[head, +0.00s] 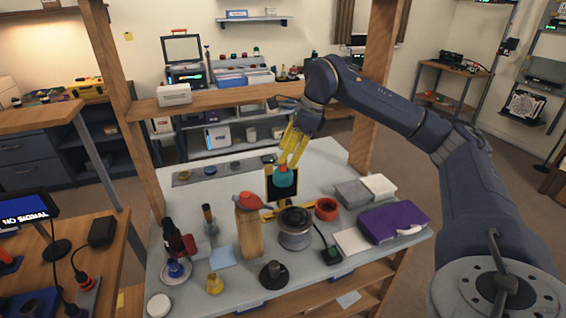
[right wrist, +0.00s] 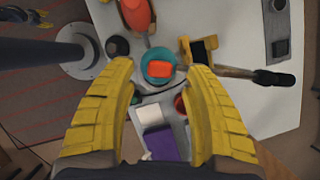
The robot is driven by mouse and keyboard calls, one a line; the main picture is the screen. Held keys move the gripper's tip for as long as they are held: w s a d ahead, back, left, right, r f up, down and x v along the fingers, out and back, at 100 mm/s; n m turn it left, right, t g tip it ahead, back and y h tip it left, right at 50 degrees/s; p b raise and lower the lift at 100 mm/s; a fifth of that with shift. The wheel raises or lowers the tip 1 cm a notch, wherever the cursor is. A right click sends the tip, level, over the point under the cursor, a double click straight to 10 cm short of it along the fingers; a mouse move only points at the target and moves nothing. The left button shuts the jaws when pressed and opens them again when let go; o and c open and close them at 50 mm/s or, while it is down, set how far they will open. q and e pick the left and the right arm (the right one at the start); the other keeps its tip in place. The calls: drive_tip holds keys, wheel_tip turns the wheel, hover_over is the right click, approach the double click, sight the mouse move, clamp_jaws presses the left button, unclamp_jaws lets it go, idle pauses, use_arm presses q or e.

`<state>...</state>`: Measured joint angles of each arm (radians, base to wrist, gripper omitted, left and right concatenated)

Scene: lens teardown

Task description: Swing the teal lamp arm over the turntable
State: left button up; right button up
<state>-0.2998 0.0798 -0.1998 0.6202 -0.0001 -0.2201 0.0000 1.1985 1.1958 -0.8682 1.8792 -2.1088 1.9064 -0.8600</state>
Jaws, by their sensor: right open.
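The teal lamp head (head: 286,178), with an orange-red part on top, is over the middle of the bench in the head view. In the right wrist view the teal lamp head (right wrist: 147,58) shows as a ring around an orange block, between and beyond my fingertips. My right gripper (head: 291,158) is open just above it, pointing down; I cannot tell whether it touches. A dark round piece on a silver base, apparently the turntable (head: 295,236), stands nearer the bench front. A blurred yellow and dark shape, perhaps my left gripper (right wrist: 28,22), is at the right wrist view's upper left.
A wooden block with a red top (head: 249,233) stands left of the silver base. A red ring (head: 326,209) and a purple case (head: 393,222) lie to the right. Bottles and small stands crowd the front left. Wooden posts frame the bench.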

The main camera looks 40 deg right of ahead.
drive_tip(key=shift+x, duration=1.55)
clamp_jaws()
